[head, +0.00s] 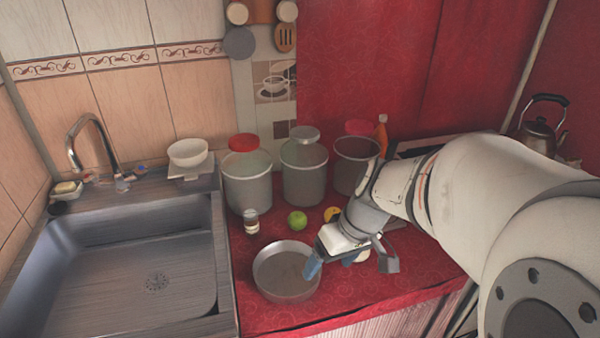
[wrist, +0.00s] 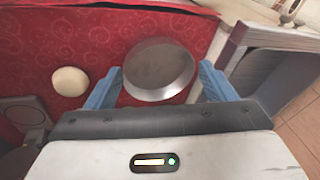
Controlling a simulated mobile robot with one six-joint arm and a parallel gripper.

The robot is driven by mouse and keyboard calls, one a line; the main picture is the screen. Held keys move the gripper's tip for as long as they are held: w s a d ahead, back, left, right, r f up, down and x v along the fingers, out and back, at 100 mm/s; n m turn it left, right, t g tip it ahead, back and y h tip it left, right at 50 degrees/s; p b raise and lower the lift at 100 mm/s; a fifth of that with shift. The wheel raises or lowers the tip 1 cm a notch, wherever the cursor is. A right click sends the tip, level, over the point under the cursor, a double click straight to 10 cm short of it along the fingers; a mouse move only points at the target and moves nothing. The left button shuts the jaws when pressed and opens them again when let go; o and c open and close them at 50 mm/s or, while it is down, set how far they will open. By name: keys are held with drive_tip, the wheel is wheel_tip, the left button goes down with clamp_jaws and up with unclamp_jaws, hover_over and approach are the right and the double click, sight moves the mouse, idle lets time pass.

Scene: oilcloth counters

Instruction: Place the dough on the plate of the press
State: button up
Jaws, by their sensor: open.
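A round, pale cream lump, which looks like the dough (wrist: 70,81), lies on the red cloth in the wrist view, left of my gripper's left finger and apart from it. My gripper (wrist: 161,70) is open, with its two blue fingers spread and nothing between them. In the head view my gripper (head: 331,264) hangs low over the counter, just right of a round metal pan (head: 272,288). The pan also shows beyond the fingers in the wrist view (wrist: 160,95); it looks empty.
A sink (head: 110,285) is at left. Three canisters, one of them clear grey (head: 304,180), stand behind the pan. A small jar (head: 251,222), a green apple (head: 297,221) and a yellow fruit (head: 331,214) sit in front of them. A kettle (head: 538,132) is at back right.

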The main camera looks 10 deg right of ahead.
drive_tip(key=o, duration=0.3)
drive_tip(key=w+d+f+n+t+y+b, duration=0.1)
drive_tip(key=w+d+f, duration=0.1)
drive_tip(key=w+d+f+t+y+b, duration=0.1)
drive_tip(key=w+d+f, duration=0.1)
drive_tip(key=d, duration=0.1)
drive_tip(key=w+d+f+n+t+y, duration=0.1)
drive_tip(key=w+d+f, duration=0.1)
drive_tip(key=w, duration=0.1)
drive_tip(key=shift+d+f+n+b, duration=0.2)
drive_tip(key=shift+f+n+b, duration=0.1)
drive_tip(key=shift+b, duration=0.1)
drive_tip(key=w+d+f+t, duration=0.1)
drive_tip(key=d, duration=0.2)
drive_tip(key=w+d+f+t+b, duration=0.1)
drive_tip(key=d, duration=0.2)
drive_tip(key=w+d+f+n+t, duration=0.1)
drive_tip(key=d+f, duration=0.1)
drive_tip(key=d, duration=0.1)
drive_tip(key=shift+w+d+t+b, duration=0.25)
drive_tip(key=shift+w+t+b, duration=0.05)
drive_tip(key=shift+t+b, duration=0.1)
drive_tip(key=shift+w+f, duration=0.15)
drive_tip(key=shift+f, duration=0.1)
drive_tip(key=x, duration=0.7)
drive_tip(key=shift+s+a+f+p, duration=0.2)
drive_tip(key=shift+f+p, duration=0.05)
drive_tip(key=shift+p, duration=0.15)
